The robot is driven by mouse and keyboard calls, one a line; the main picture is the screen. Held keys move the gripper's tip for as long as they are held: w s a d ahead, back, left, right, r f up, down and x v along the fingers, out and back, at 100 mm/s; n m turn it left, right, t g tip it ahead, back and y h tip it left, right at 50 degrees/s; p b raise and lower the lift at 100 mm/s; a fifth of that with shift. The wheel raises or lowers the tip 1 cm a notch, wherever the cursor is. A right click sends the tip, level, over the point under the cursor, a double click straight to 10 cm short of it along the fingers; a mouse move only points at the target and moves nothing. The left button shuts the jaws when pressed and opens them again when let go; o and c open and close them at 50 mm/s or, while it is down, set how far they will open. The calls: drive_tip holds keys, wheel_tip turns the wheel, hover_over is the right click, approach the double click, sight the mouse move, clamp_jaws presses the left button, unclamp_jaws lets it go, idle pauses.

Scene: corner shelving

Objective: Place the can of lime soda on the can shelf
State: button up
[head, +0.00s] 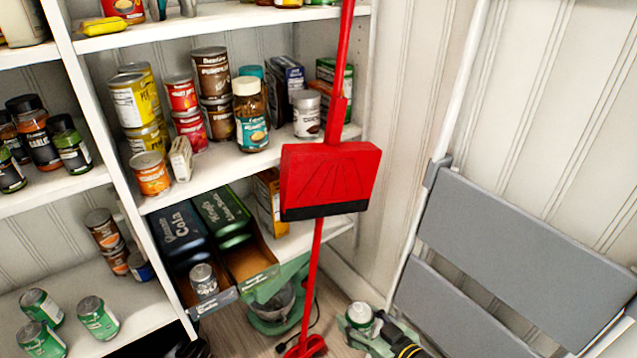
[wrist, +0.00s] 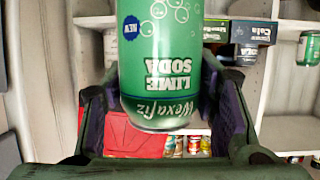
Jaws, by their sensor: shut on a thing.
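My gripper (head: 368,328) is at the bottom of the head view, to the right of the shelving and near the grey step ladder. It is shut on the can of lime soda (head: 359,314), whose pale top shows there. In the wrist view the green can (wrist: 162,60) stands between the two fingers, its "LIME SODA" label upside down. The can is apart from the shelves. Similar green cans (head: 97,318) stand on the low left shelf. Cans of food stand on the middle shelf (head: 215,172). Which one is the can shelf is unclear.
A red broom and dustpan (head: 330,178) hang in front of the shelving's right end. Two drink boxes (head: 178,228) in open trays stand on the shelf below the food cans, with a silver-topped can (head: 204,281) in the left tray. The step ladder (head: 520,260) is at right.

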drive_tip(key=w+a+f+m+t+h, duration=0.1)
drive_tip(key=w+a+f+m+h, duration=0.2)
drive_tip(key=w+a+f, duration=0.3)
drive_tip(key=w+a, duration=0.3)
drive_tip(key=w, duration=0.1)
drive_tip(key=shift+w+f+t+h, duration=0.3)
drive_tip(key=shift+f, duration=0.05)
